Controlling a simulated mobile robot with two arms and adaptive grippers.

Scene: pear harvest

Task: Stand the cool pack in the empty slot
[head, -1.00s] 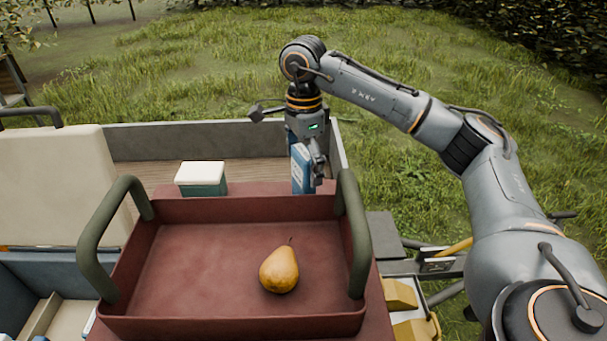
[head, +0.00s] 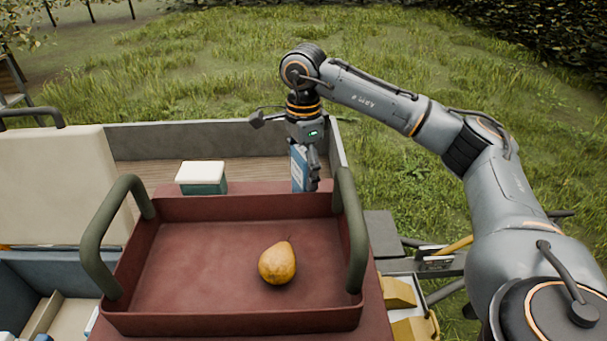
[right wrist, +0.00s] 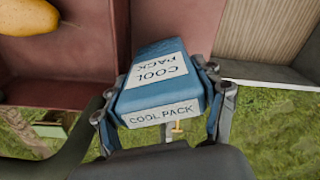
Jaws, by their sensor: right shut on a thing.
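The cool pack, a blue box with a white label, shows in the head view (head: 298,171) beyond the far right corner of the red tray. My right gripper (head: 309,176) is shut on it from above. In the right wrist view the cool pack (right wrist: 150,80) sits between the two fingers of the right gripper (right wrist: 163,98), its lettering readable. I cannot tell whether its lower end touches anything. An open blue bin (head: 25,270) with dividers stands at the left edge; I cannot make out which slot is empty. My left gripper is not in view.
The red tray (head: 200,250) has two tall green handles and holds a pear (head: 277,264). A white-lidded green box (head: 202,178) stands behind it. A grey wall (head: 190,139) borders the wooden bed behind. Yellow blocks (head: 398,293) lie at lower right.

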